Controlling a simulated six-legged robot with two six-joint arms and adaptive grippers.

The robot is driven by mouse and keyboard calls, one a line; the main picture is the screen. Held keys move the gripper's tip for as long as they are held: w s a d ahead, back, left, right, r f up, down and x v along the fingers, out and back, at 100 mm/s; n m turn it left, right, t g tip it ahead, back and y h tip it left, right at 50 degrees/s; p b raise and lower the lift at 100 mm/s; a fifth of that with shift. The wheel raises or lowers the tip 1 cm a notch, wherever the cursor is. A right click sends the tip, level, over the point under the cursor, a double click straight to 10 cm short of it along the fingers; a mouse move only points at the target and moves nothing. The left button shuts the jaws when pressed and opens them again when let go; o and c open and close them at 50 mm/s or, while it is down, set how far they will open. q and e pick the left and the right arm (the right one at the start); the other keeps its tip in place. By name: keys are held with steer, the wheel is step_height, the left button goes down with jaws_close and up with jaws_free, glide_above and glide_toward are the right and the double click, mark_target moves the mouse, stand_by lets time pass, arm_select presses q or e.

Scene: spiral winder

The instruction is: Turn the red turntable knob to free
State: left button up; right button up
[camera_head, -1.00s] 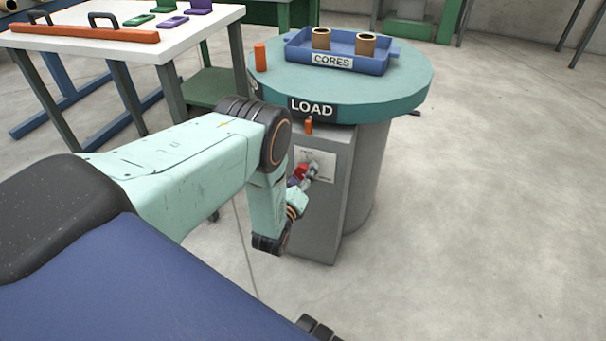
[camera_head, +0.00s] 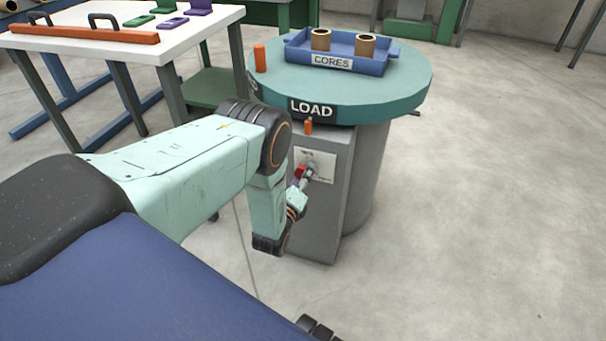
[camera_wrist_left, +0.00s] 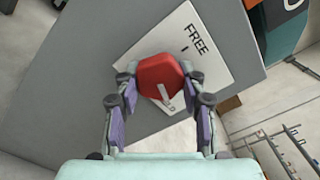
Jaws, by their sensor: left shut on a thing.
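The red turntable knob (camera_wrist_left: 158,78) sits on a white plate (camera_wrist_left: 205,60) lettered FREE with a tick mark, in the left wrist view. The knob has a pale pointer bar, which does not point at the FREE tick. My left gripper (camera_wrist_left: 160,88) is shut on the knob, one finger on each side. In the head view the red knob (camera_head: 299,172) shows small on the front of the grey pedestal (camera_head: 325,225), with my left gripper (camera_head: 306,177) at it. The plate's other lettering is too small to read. My right gripper is not in view.
A round teal turntable (camera_head: 415,90) marked LOAD tops the pedestal. It carries a blue tray (camera_head: 375,67) labelled CORES with two tan cores, and an orange peg (camera_head: 260,57). A white table (camera_head: 190,38) stands at left. The floor at right is clear.

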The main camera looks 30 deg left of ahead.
arm_select(q)
steer(key=n, duration=0.5)
steer(key=shift+s+p, duration=0.1)
steer(key=shift+p, duration=0.25)
steer(key=n, duration=1.6)
steer(key=shift+n, duration=0.4)
steer(key=o, duration=1.2)
steer(key=shift+r, duration=0.1)
steer(key=shift+c, duration=0.2)
steer(key=v, duration=1.2)
